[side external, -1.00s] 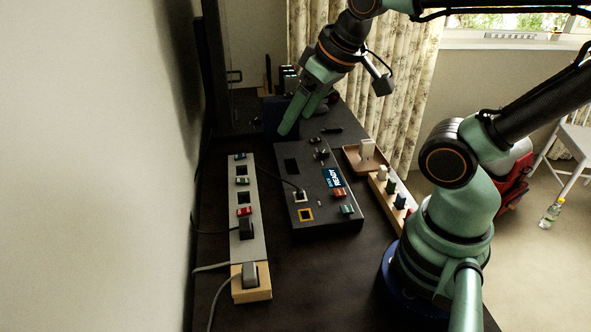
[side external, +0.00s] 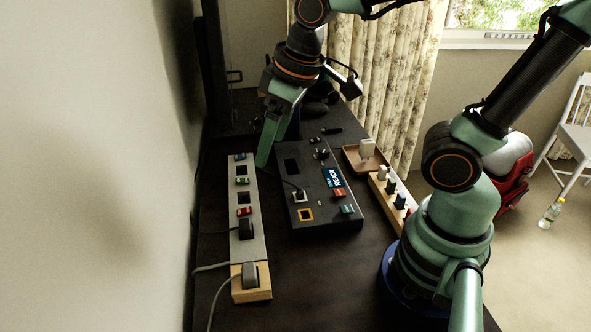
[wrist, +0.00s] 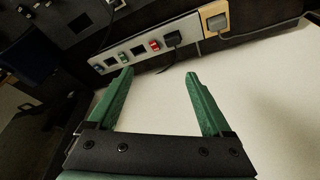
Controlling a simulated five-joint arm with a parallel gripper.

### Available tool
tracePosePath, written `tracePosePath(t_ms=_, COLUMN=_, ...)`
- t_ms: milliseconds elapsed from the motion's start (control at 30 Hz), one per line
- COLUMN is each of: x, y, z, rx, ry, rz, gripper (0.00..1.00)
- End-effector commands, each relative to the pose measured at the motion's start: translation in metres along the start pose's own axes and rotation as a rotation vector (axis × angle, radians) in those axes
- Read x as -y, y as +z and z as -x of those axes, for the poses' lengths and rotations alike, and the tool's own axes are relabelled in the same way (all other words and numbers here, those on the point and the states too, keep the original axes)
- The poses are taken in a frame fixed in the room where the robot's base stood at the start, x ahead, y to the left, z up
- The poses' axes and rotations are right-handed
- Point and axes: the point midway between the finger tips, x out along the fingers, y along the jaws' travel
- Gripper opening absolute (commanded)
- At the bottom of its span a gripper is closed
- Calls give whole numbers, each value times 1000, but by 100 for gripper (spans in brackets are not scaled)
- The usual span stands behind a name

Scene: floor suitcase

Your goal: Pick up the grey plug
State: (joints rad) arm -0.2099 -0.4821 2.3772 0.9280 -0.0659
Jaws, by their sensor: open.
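The grey plug (side external: 249,275) stands in a light wooden block (side external: 252,294) at the near end of the power strip, with a grey cable running off to the left. In the wrist view the grey plug (wrist: 216,22) shows at the top right, beyond the fingers. My gripper (side external: 265,160) is at the far end of the strip, well away from the plug. In the wrist view my gripper (wrist: 159,73) is open, with nothing between its green fingers.
The grey power strip (side external: 243,200) carries coloured switches and a black plug (side external: 246,228). A dark panel box (side external: 318,200) lies to its right. Beyond are a wooden tray (side external: 352,158) and a peg rack (side external: 376,190). A pale wall (side external: 100,180) borders the left.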

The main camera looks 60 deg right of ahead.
Motion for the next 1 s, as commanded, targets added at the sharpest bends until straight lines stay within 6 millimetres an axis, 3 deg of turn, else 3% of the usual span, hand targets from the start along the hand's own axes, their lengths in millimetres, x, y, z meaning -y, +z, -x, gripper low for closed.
tracePosePath(t_ms=33, x=19, y=-2, z=-10, rx=51, ry=-22, rz=76, gripper=84)
tracePosePath(t_ms=200, x=74, y=-2, z=-38, rx=185, ry=-70, rz=297, gripper=84)
tracePosePath(t_ms=400, x=116, y=7, z=-60, rx=282, ry=-96, rz=464, gripper=84)
tracePosePath(t_ms=633, x=127, y=14, z=-76, rx=313, ry=-102, rz=510, gripper=84)
tracePosePath(t_ms=1000, x=127, y=31, z=-127, rx=309, ry=-101, rz=506, gripper=84)
